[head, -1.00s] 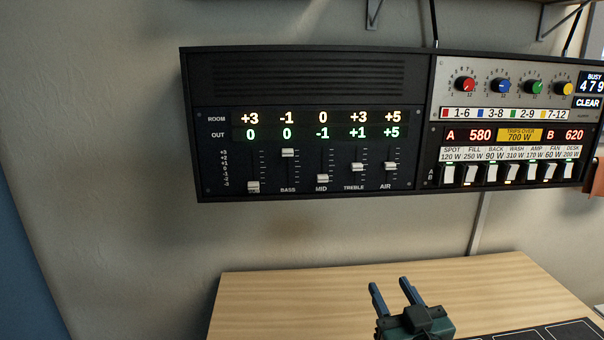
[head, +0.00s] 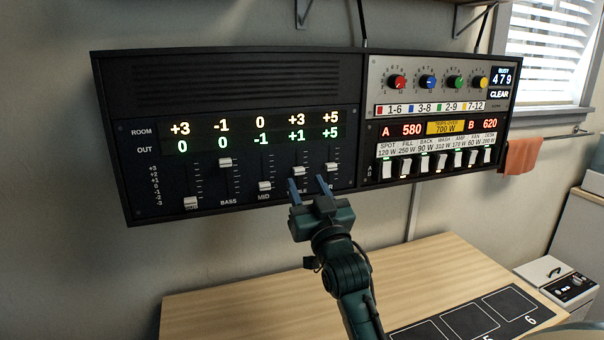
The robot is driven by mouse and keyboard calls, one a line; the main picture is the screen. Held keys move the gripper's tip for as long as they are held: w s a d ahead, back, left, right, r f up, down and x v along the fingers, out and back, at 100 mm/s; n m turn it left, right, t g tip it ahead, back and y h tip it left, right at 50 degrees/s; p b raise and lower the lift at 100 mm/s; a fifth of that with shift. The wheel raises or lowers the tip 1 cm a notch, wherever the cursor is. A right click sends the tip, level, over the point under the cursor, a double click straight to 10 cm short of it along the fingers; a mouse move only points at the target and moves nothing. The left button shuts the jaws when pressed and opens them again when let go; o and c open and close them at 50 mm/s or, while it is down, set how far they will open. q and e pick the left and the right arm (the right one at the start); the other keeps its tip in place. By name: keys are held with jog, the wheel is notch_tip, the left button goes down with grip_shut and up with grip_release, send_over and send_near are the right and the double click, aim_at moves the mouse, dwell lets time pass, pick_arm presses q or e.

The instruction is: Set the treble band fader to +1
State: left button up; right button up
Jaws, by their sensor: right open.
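The treble fader (head: 298,172) is the fourth slider from the left on the black equaliser panel (head: 145,200). Its pale cap sits around mid-slot. The treble readout (head: 296,126) shows room +3 above and out +1 in green below. My right gripper (head: 309,186) is open and empty, in front of the panel's lower edge. Its left finger overlaps the bottom of the treble slot, just below the cap; its right finger overlaps the air column. The fingers hide most of the treble and air labels. I cannot tell whether they touch the panel. My left gripper is not in view.
The bass (head: 225,162), mid (head: 264,186) and air (head: 333,167) faders flank the treble one. A switch panel (head: 375,75) with coloured knobs and white rockers adjoins at right. A wooden table (head: 220,310) stands below, its left part bare. An orange cloth (head: 521,155) hangs at right.

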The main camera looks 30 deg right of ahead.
aim_at(300, 172)
jog(key=shift+x, duration=1.55)
grip_shut()
